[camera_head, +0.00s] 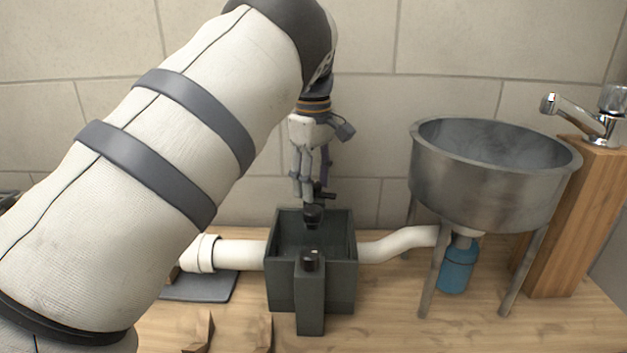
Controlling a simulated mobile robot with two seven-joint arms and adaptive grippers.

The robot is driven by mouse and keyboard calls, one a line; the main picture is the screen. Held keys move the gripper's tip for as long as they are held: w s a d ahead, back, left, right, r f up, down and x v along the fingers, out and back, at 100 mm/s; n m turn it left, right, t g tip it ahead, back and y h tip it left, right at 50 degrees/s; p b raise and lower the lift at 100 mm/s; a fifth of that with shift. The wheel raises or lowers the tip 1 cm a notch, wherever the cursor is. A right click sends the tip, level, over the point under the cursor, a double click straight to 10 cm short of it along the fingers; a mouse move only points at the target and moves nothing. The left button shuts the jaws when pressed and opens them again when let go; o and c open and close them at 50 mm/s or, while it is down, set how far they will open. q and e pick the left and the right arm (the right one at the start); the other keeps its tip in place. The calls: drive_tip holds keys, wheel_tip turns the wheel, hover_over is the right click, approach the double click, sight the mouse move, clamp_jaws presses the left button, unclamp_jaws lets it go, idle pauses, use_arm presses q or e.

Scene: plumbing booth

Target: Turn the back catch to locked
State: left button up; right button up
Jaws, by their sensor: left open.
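A dark grey open-topped box (341,285) stands on the wooden counter. A black knob-like catch (313,214) shows at its back side, and a second black catch (309,260) sits on top of the post at its front. My left gripper (314,188) points down just above the back catch, with its fingers open. The fingertips are very close to the back catch, and I cannot tell whether they touch it. Which way the back catch is turned is too small to tell. My right gripper is not in view.
White pipes (240,255) join the box on both sides. A metal basin (490,185) on legs stands to the right, with a blue container (458,266) under it. A chrome tap (590,118) sits on a wooden post (570,225). A tiled wall (455,45) is close behind.

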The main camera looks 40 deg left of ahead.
use_arm(q)
drive_tip(key=shift+f, duration=0.1)
clamp_jaws()
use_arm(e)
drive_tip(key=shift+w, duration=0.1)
